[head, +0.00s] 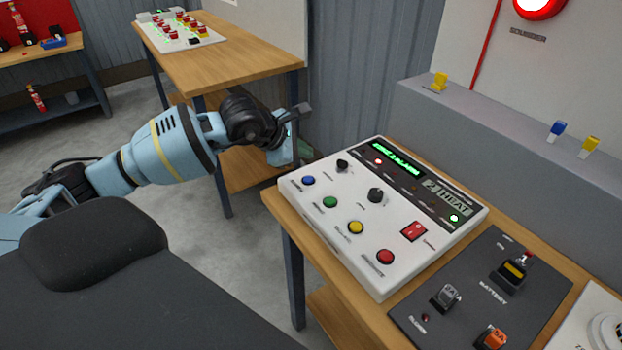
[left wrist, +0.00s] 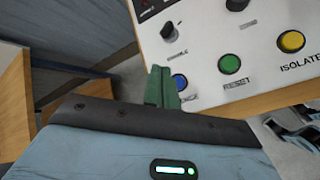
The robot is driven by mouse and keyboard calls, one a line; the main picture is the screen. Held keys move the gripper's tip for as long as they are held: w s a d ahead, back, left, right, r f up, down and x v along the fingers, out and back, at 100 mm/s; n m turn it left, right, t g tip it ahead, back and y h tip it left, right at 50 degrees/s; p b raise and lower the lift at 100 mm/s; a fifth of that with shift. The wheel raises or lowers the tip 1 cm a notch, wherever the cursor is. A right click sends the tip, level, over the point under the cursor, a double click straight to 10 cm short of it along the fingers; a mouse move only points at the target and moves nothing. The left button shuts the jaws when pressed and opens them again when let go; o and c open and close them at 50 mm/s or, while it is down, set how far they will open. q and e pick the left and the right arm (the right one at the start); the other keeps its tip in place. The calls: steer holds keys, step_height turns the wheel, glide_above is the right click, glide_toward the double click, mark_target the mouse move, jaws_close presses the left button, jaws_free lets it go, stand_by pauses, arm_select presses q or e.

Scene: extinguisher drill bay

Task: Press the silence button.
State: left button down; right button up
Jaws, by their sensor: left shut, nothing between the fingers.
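The white control panel (head: 345,235) lies on a wooden table. Its blue button (head: 308,180) is at the panel's left corner. In the left wrist view the blue button (left wrist: 180,80) is partly hidden behind my green fingers, and its label is cut to "NCE". My left gripper (head: 296,152) is shut and empty, just beyond the panel's left corner and apart from the blue button in the head view. In the left wrist view its closed fingers (left wrist: 163,86) overlap the button's left side. My right gripper is out of view.
On the panel are green (head: 330,202), yellow (head: 355,227) and red (head: 385,257) buttons, black knobs (head: 376,195) and a red rocker switch (head: 413,231). A dark switch board (head: 480,290) lies to the right. Another wooden table (head: 225,65) stands behind my left arm.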

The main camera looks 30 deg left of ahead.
mark_target(304, 180)
arm_select(q)
step_height(304, 180, down, 4)
steer(key=shift+f+b, duration=0.25)
steer(key=shift+b, duration=0.45)
steer(key=shift+f, duration=0.25)
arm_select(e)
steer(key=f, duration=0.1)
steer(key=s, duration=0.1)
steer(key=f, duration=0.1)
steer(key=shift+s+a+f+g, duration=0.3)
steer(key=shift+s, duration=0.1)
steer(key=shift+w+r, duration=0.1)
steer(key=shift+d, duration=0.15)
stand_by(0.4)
arm_select(q)
steer(key=shift+f+b, duration=0.4)
steer(key=shift+f, duration=0.1)
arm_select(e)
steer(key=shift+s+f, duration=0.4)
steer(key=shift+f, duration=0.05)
